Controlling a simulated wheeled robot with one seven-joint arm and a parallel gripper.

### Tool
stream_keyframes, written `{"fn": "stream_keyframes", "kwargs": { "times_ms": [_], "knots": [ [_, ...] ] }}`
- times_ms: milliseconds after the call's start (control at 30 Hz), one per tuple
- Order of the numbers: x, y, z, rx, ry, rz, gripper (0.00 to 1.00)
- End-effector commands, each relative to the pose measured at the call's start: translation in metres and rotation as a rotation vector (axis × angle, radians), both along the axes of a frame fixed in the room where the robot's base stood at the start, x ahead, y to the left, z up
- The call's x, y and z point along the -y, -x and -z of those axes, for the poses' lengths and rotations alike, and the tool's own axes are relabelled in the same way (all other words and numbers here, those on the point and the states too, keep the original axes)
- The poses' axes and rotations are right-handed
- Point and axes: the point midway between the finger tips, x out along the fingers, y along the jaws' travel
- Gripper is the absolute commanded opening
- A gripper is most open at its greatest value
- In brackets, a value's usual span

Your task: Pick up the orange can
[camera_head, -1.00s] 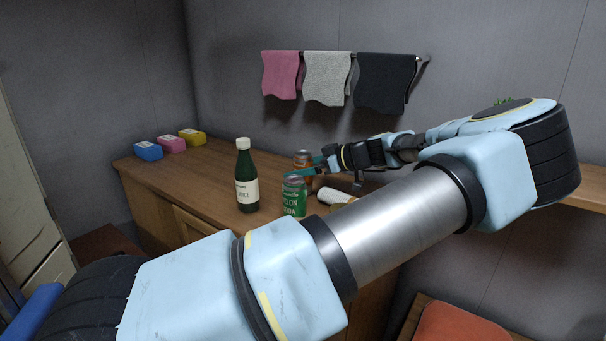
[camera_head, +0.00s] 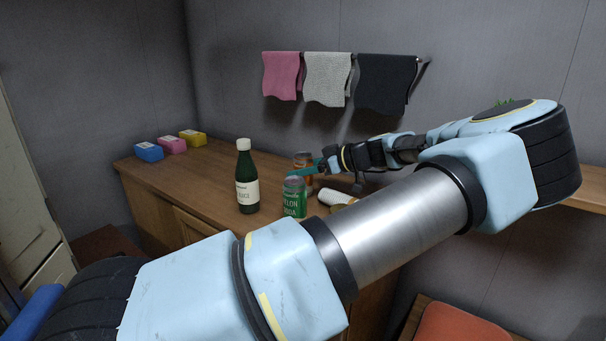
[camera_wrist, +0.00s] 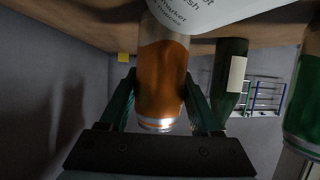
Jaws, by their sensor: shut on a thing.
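The orange can (camera_head: 304,158) stands on the wooden counter behind the green can, which partly hides it. In the wrist view the orange can (camera_wrist: 162,80) sits between the two teal fingers of my gripper (camera_wrist: 160,95), one on each side. My gripper (camera_head: 308,168) reaches it from the right in the head view and is shut on it. I cannot tell whether the can is lifted off the counter.
A green can (camera_head: 294,200) stands in front, and a dark green bottle (camera_head: 247,178) stands to its left. A white container (camera_head: 333,196) lies close by on the right. Several small boxes (camera_head: 172,145) sit at the back left. Cloths (camera_head: 327,75) hang from a wall rail.

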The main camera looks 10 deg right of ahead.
Motion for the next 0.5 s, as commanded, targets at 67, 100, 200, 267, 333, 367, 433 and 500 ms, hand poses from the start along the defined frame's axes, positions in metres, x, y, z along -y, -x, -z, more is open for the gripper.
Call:
{"fn": "stream_keyframes", "kwargs": {
  "times_ms": [67, 100, 200, 267, 333, 367, 433, 500],
  "knots": [
    [0.000, 0.000, -0.002, 0.001, 0.001, 0.000, 0.13],
    [0.000, 0.000, -0.005, 0.000, 0.002, 0.001, 0.13],
    [0.001, 0.000, -0.017, 0.001, 0.002, 0.001, 0.13],
    [0.000, 0.000, -0.028, 0.002, 0.004, 0.000, 0.13],
    [0.001, 0.000, -0.042, 0.002, 0.003, 0.001, 0.13],
    [0.001, 0.000, -0.049, 0.002, 0.004, 0.000, 0.13],
    [0.001, 0.000, -0.062, 0.002, 0.004, 0.002, 0.13],
    [0.001, 0.000, -0.075, 0.002, 0.004, 0.001, 0.13]
  ]
}}
